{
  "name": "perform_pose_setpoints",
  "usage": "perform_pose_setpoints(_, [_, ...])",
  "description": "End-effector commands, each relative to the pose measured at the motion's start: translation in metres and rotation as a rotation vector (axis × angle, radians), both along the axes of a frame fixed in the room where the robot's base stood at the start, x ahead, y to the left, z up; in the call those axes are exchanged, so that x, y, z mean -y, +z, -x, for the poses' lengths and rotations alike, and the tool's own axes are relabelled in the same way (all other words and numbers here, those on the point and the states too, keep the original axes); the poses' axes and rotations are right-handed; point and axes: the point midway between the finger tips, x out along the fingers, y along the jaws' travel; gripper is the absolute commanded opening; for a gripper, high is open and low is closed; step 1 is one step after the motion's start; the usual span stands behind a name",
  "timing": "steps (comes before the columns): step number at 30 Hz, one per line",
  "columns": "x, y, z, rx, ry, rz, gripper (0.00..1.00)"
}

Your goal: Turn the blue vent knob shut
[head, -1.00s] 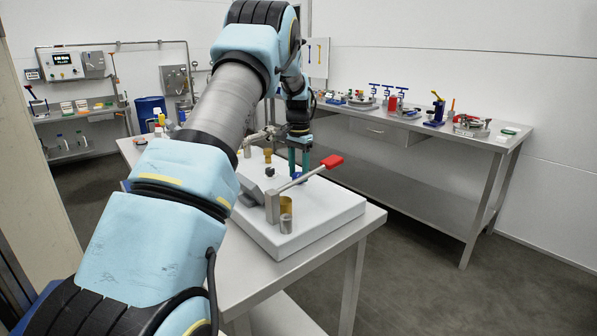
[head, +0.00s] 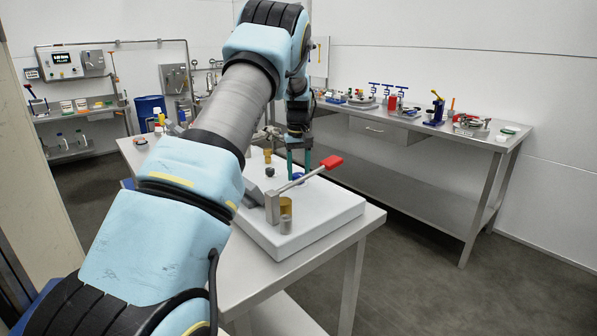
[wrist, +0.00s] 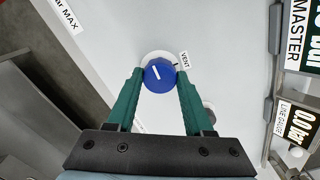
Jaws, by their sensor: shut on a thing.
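The blue vent knob (wrist: 159,76) sits on a white round base, beside a small VENT label (wrist: 185,59) in the wrist view. A white line on its top runs slanted, from upper left to lower right. My gripper (wrist: 157,79) has green fingers shut on the knob, one on each side. In the head view the blue knob (head: 298,176) shows low between the fingertips of my gripper (head: 299,172), on the white panel block (head: 325,212). The knob's marking cannot be made out in the head view.
A lever with a red handle (head: 331,162) rises close to the right of my gripper. Brass and steel fittings (head: 286,214) stand at the block's near end. In the wrist view, gauge panels (wrist: 300,125) stand at the right. Floor is clear right of the table.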

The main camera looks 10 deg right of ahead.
Motion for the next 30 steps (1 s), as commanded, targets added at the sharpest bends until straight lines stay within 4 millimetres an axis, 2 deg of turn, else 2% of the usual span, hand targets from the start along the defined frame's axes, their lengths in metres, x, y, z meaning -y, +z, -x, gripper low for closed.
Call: perform_pose_setpoints(30, [0.0005,0.0015,-0.0009,0.003,0.963,0.000,0.00])
